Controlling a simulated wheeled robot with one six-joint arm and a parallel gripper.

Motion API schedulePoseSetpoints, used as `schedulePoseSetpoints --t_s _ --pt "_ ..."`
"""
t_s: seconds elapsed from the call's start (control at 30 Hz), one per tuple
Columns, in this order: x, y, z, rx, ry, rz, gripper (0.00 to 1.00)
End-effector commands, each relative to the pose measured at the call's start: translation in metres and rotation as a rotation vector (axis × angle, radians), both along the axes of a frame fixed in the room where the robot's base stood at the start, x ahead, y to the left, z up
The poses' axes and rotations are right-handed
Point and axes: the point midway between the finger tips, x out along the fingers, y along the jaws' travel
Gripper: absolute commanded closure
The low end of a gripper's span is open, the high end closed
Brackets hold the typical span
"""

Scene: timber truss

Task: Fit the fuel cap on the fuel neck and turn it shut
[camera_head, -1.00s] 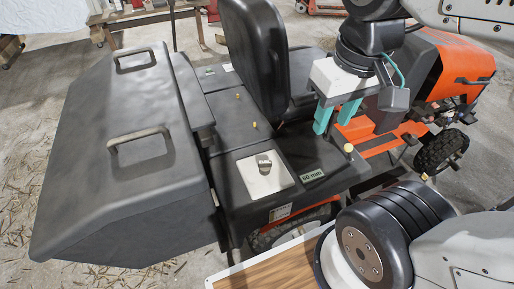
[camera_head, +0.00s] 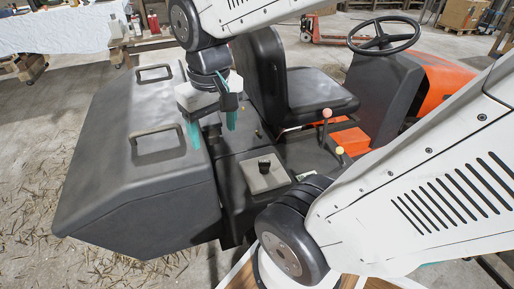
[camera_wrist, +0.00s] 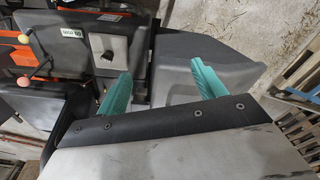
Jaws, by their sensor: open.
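A small dark knob-like piece (camera_head: 264,165), which may be the fuel cap, is on a pale square plate (camera_head: 268,178) on the mower's rear deck. It also shows in the wrist view (camera_wrist: 107,54). I cannot tell from these frames whether it is the cap or the neck, and I cannot pick out the other part for sure. My gripper (camera_head: 212,130) is open and empty, its teal fingers pointing down above the join between the deck and the grey rear box. In the wrist view my gripper (camera_wrist: 161,70) has its fingers apart, to the right of the plate.
The grey rear box (camera_head: 125,195) with two handles stands at the left. The black seat (camera_head: 318,92), steering wheel (camera_head: 383,34) and levers with coloured knobs (camera_head: 327,113) rise to the right. Pallets (camera_wrist: 297,115) lie at the wrist view's right edge.

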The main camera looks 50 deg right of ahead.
Motion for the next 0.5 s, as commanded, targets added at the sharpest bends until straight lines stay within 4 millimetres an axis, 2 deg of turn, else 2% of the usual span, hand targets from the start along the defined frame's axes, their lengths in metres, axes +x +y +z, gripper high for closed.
schedulePoseSetpoints --t_s 0.1,0.23,0.37,0.5 --pt "0.035 -0.037 -0.028 0.007 0.028 -0.122 0.31" --pt "0.065 -0.083 -0.065 0.015 0.041 -0.250 0.31" --pt "0.083 -0.134 -0.110 0.023 0.055 -0.377 0.31" --pt "0.087 -0.188 -0.165 0.033 0.069 -0.509 0.31"
